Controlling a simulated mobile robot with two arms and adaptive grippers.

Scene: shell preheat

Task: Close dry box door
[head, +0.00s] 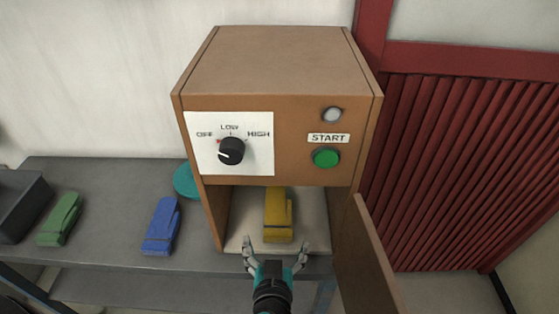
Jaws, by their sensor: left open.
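The dry box (275,65) is a brown wooden cabinet on a grey bench. Its front panel has a black dial (231,150) whose pointer I cannot read surely, and a green START button (326,158). Its door (367,262) is swung open on the right side, toward me. Inside the lower compartment lies a yellow clip-shaped block (278,215). My left gripper (276,246) is at the compartment's opening, just in front of the yellow block, with its fingers spread and nothing between them. The door is to the right of the gripper, apart from it. My right gripper is not in view.
On the grey bench (110,195), left of the box, lie a blue block (161,226) and a green block (59,219). A dark bin (20,203) is at the far left. A teal round object (186,181) is partly hidden behind the box. A red slatted shutter (455,165) is at right.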

